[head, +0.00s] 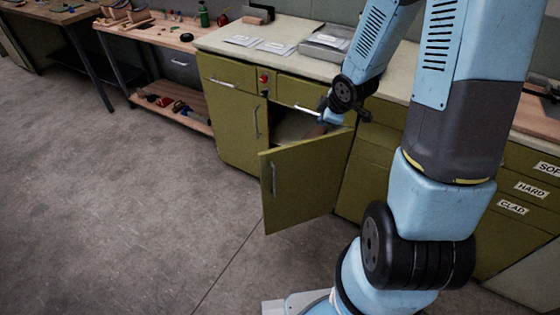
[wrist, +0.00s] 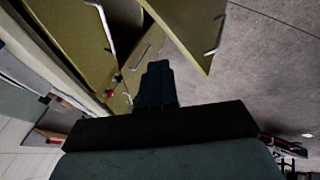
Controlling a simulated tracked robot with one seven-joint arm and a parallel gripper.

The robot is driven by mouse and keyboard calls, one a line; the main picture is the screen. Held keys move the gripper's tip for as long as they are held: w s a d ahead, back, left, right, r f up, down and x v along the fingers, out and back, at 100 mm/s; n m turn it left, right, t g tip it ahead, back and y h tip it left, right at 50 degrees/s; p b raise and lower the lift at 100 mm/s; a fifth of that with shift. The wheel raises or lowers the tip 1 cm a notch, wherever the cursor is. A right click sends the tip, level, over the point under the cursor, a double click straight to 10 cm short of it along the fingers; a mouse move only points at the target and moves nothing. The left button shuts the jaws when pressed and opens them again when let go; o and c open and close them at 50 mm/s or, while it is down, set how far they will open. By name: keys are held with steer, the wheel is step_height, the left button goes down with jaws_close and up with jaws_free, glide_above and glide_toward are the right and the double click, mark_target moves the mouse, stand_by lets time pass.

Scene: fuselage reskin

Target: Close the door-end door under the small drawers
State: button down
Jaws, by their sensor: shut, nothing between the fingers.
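The olive-green door (head: 305,180) stands open below the small drawers, swung out over the floor, with a silver handle (head: 273,179) on its face. In the wrist view the door (wrist: 188,28) shows ahead of my gripper, with its handle (wrist: 216,36) near the right edge. My gripper (wrist: 157,72) is shut and empty, with its dark fingers pointing toward the cabinet front and the door. In the head view my wrist is in front of the drawers, above the open door; the fingertips are hard to make out. Whether they touch anything cannot be told.
A shut green door (head: 240,130) is left of the opening. A small drawer (head: 301,93) is above it. Papers (head: 258,44) and a grey tray (head: 328,43) lie on the worktop (head: 215,42). The grey floor (head: 130,190) at left is clear.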

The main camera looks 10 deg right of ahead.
mark_target(282, 160)
steer(key=s+a+f+n+g+y, duration=0.1)
steer(key=s+a+f+n+y, duration=0.2)
steer(key=f, duration=0.4)
steer(key=s+a+f+n+g+y, duration=0.1)
steer(key=a+f+n, duration=0.1)
steer(key=a+f, duration=0.35)
steer(key=shift+w+a+f, duration=0.7)
steer(key=shift+w+f, duration=0.6)
steer(key=shift+f, duration=0.15)
steer(key=shift+w+a+f, duration=0.65)
steer(key=shift+w+f, duration=0.65)
steer(key=shift+f, duration=0.15)
steer(key=shift+w+a+f, duration=0.7)
steer(key=shift+w+f, duration=0.6)
steer(key=shift+f, duration=0.15)
